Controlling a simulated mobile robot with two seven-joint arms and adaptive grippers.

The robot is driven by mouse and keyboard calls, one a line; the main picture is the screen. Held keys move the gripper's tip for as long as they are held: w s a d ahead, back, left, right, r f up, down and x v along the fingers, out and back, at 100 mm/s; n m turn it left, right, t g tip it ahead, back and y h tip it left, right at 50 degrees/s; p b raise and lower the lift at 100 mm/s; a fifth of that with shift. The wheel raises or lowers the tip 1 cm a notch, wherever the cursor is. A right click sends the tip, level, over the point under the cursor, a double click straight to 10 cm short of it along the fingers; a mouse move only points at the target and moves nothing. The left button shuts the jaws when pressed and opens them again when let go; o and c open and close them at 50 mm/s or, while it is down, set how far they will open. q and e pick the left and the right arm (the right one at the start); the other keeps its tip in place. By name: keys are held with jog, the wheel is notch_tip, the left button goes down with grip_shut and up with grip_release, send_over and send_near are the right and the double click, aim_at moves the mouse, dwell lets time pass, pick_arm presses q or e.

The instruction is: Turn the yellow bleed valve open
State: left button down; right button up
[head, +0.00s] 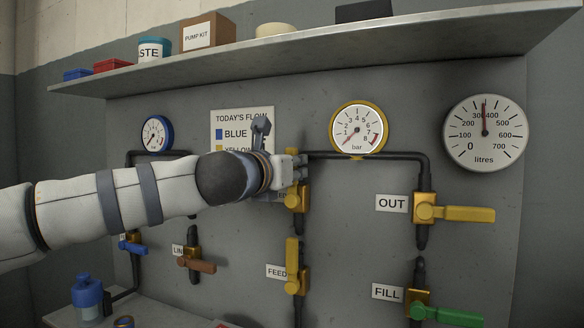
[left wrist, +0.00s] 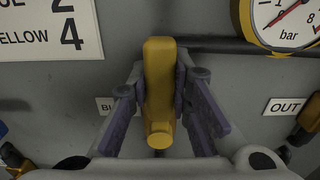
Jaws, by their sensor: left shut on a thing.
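The yellow bleed valve (head: 296,200) is on the pipe under the yellow-rimmed gauge, with its label mostly hidden behind my left wrist. My left gripper (head: 297,168) reaches it from the left and covers most of its handle. In the left wrist view, the yellow handle (left wrist: 158,85) stands upright between the two purple-grey fingers of my left gripper (left wrist: 160,105), which are shut on its sides. A label starting with "B" (left wrist: 104,103) shows left of it. My right gripper is in neither view.
The yellow-rimmed bar gauge (head: 358,130) reads near zero. The FEED valve (head: 293,265) sits close below, handle upright. The OUT valve (head: 450,212) and green FILL valve (head: 445,315) are to the right, handles sideways. A shelf (head: 400,38) juts out above.

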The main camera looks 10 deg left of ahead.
pick_arm(q)
jog(key=c, duration=1.4)
grip_release()
jog(key=shift+c, duration=0.2)
jog(key=v, duration=1.2)
